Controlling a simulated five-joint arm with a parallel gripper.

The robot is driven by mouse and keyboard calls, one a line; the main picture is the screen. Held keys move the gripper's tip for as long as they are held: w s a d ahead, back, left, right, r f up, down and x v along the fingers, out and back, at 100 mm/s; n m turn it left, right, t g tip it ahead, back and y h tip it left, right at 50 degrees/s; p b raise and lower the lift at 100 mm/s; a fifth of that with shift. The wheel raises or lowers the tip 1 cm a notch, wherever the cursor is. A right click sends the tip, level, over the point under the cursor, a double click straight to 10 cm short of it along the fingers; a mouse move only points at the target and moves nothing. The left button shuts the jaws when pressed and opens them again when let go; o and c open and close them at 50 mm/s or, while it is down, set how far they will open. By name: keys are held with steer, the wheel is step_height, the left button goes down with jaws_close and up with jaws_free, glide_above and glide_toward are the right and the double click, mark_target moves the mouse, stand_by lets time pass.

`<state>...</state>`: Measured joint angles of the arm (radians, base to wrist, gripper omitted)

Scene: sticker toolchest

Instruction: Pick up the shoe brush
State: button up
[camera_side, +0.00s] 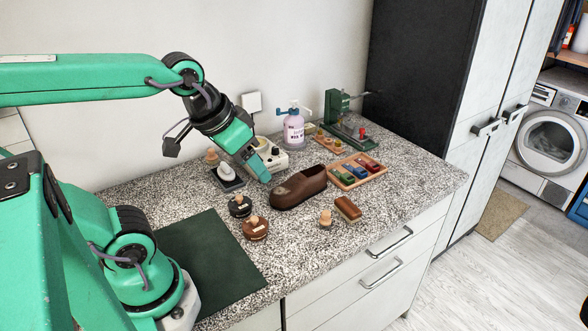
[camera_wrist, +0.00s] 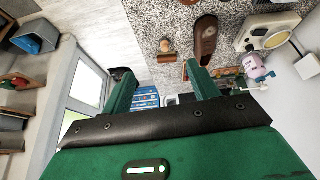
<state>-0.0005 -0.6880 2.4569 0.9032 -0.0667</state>
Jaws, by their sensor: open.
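The shoe brush, which looks like a brown wooden block (camera_side: 347,208), lies on the speckled counter (camera_side: 300,255) near its front edge, right of the brown shoe (camera_side: 300,188). In the wrist view a brown block that looks like the brush (camera_wrist: 167,58) shows beyond the space between my fingers. My gripper (camera_side: 262,172) is in the air above the counter, behind and left of the shoe, apart from the brush. It is open and empty; its two fingers are spread in the wrist view (camera_wrist: 160,70).
A small wooden-knobbed dauber (camera_side: 326,221) stands just left of the brush. A wooden tray (camera_side: 374,178) of colored items lies behind the brush. A pink bottle (camera_side: 293,130) stands at the back. The front right counter is clear.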

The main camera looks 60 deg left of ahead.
steer(key=w+n+g, duration=0.2)
steer(key=w+n, duration=0.2)
steer(key=w, duration=0.4)
steer(key=n+g, duration=0.3)
steer(key=n, duration=0.9)
glide_above(348, 205)
step_height(348, 205, down, 16)
steer(key=shift+s+r, duration=0.1)
steer(key=shift+s, duration=0.05)
steer(key=shift+w+f, duration=0.35)
steer(key=shift+f, duration=0.25)
steer(key=shift+f, duration=0.1)
steer(key=shift+f, duration=1.25)
steer(key=shift+f, duration=0.1)
steer(key=shift+s+f, duration=0.15)
steer(key=shift+f, duration=2.35)
steer(key=shift+c, duration=0.2)
